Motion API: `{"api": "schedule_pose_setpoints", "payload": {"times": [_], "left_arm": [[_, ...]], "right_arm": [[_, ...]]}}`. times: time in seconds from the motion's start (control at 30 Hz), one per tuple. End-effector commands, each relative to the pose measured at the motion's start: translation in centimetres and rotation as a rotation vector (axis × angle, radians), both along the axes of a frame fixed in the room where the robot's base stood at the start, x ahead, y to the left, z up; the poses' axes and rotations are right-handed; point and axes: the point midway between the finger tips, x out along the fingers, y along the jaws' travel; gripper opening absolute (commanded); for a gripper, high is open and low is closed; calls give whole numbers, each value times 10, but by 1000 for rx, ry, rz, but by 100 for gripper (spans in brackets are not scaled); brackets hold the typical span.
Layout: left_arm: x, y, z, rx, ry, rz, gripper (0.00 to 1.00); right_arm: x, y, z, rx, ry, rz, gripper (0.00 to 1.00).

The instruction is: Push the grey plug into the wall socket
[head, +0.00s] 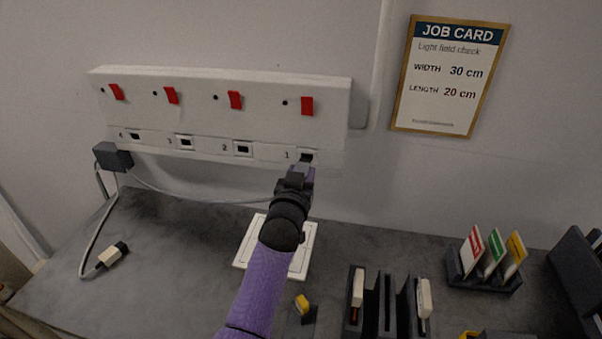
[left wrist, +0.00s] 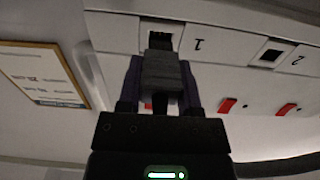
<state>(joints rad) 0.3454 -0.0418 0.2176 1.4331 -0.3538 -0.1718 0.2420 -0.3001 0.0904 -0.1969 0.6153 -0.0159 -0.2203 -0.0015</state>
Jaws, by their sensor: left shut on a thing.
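The white wall socket strip (head: 220,112) has a row of numbered openings below red switches. My left gripper (head: 303,174), with purple fingers, is shut on the grey plug (head: 305,161) directly in front of socket 1 (head: 307,155). In the left wrist view the grey plug (left wrist: 160,76) sits between the fingers, pointing at the dark opening of socket 1 (left wrist: 163,38). The plug's front end overlaps the opening's edge; I cannot tell how far it is inside. My right gripper is not in view.
A dark box (head: 113,157) with cables hangs at the strip's left end. A pale connector (head: 112,254) lies on the grey worktop (head: 175,255). A white panel (head: 246,251) lies below my arm. Black holders (head: 385,300) and a card rack (head: 487,280) stand at right.

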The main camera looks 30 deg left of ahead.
Motion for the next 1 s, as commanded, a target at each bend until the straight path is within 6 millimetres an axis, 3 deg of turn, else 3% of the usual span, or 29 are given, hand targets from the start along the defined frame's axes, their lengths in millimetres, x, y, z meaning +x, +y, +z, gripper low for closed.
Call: {"api": "schedule_pose_setpoints", "payload": {"times": [1.0], "left_arm": [[22, 6, -1, 0, -1, -1, 0]], "right_arm": [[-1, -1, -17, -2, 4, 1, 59]]}}
